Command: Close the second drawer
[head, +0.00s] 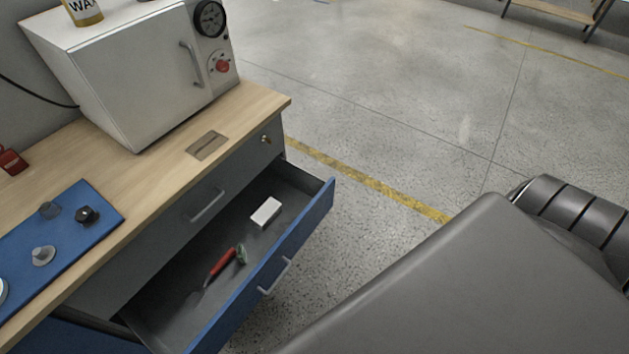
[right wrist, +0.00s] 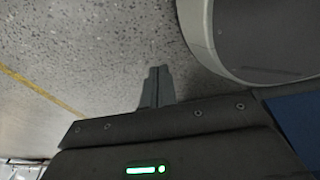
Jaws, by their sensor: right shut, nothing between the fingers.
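The second drawer (head: 312,222) is pulled out under the wooden worktop, below the closed grey top drawer (head: 170,232). It has a blue front with a silver handle (head: 274,276). Inside it lie a white box (head: 266,212) and a red-handled tool (head: 222,262). My right gripper (right wrist: 156,72) shows only in the right wrist view; its fingers are together and empty, above speckled floor. A blue surface at the right edge of that view cannot be identified for sure. My left gripper is in neither view.
A white oven-like cabinet (head: 140,80) with a gauge stands on the worktop (head: 255,100). A blue mat (head: 75,210) with small parts lies on the left. Open concrete floor (head: 400,100) with yellow lines extends behind and right of the drawer.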

